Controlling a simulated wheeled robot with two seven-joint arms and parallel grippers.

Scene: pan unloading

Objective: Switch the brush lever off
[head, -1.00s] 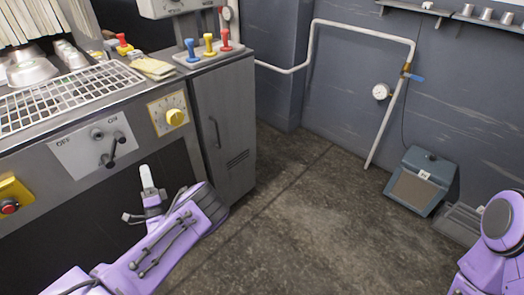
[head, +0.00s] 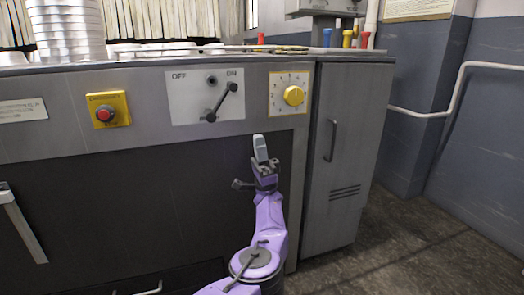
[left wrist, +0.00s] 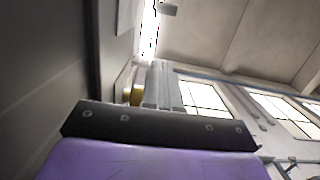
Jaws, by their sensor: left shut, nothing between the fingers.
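The brush lever (head: 222,102) is a black lever on a white plate (head: 181,105) marked OFF at left and ON at right. Its upper end leans to the right, under the ON mark. My left gripper (head: 260,147) is shut and empty, with its fingers pointing up. In the head view it is below and to the right of the lever and apart from it, in front of the dark lower panel. Its shut fingers (left wrist: 163,86) also show in the left wrist view, where the lever cannot be made out. My right gripper is not in view.
A yellow dial (head: 293,96) is right of the lever plate, above my left gripper. A red button on a yellow box (head: 105,113) is to the left. A grey cabinet (head: 345,150) stands at the right. Stacked metal pans (head: 66,30) are on top.

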